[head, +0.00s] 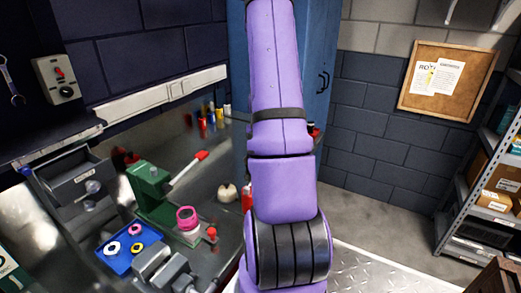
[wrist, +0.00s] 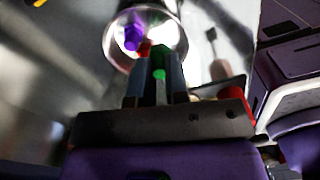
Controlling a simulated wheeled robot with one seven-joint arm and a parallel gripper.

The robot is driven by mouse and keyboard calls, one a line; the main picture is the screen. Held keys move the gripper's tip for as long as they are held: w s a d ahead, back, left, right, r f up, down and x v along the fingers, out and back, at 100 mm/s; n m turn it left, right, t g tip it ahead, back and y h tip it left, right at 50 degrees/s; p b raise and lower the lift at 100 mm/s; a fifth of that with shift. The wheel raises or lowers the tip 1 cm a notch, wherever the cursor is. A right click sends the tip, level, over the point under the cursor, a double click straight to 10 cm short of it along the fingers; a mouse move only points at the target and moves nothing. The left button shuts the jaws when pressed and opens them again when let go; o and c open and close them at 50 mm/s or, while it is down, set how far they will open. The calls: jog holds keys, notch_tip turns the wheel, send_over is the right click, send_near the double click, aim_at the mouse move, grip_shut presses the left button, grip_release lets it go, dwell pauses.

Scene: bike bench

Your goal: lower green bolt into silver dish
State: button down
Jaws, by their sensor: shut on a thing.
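In the wrist view my gripper (wrist: 156,62) is shut on the green bolt (wrist: 159,64), which sticks out between the two fingertips. The round, shiny silver dish (wrist: 177,37) lies just beyond the fingertips, and the bolt's end overlaps its near part in the picture. I cannot tell how high the bolt is above the dish floor. A purple bolt (wrist: 132,37) lies in the dish, with a small red piece (wrist: 145,48) near the fingertips. In the head view my arm hides the gripper, and I cannot make out the dish or green bolt.
In the head view a green vise (head: 150,185), a pink ring-shaped item (head: 187,214) and a blue tray (head: 112,264) with rings are on the bench. Small bottles (head: 211,114) stand at the back. In the wrist view a tool with a pale handle (wrist: 219,70) lies right of the dish.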

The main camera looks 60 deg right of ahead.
jog(key=shift+f, duration=1.15)
dwell(0.7)
jog(key=c, duration=1.1)
grip_release()
jog(key=shift+o, duration=0.2)
notch_tip(320, 180, up, 11)
jog(key=shift+f, duration=0.15)
